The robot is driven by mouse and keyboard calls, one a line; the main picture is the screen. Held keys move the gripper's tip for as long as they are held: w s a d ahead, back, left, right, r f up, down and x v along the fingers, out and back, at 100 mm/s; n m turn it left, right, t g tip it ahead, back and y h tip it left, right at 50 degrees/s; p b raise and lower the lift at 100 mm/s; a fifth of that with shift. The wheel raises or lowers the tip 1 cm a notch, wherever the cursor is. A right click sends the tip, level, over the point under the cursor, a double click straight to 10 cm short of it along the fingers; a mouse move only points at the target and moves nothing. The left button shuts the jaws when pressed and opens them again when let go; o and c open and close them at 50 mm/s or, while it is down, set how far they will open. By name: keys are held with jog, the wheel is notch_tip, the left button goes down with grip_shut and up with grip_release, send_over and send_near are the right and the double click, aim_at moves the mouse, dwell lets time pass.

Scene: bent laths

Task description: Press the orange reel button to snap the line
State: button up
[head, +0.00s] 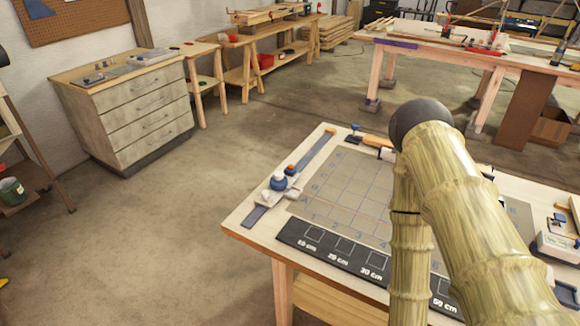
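A small orange button (291,168) shows on top of a small device on the left part of the workbench. Next to it is a blue rounded body (278,182) with pale parts, likely the reel. It stands by a long blue-grey strip (318,150) that runs along the bench's left edge. I cannot make out a line at this size. My arm, with a bamboo-like surface, rises at the right and covers part of the bench. My gripper cannot be seen.
The workbench (243,216) carries a gridded board (335,185) and a black strip with centimetre labels (318,252). A white device (556,246) stands at the bench's right. A drawer cabinet (135,112) stands at the back left. Open floor lies left of the bench.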

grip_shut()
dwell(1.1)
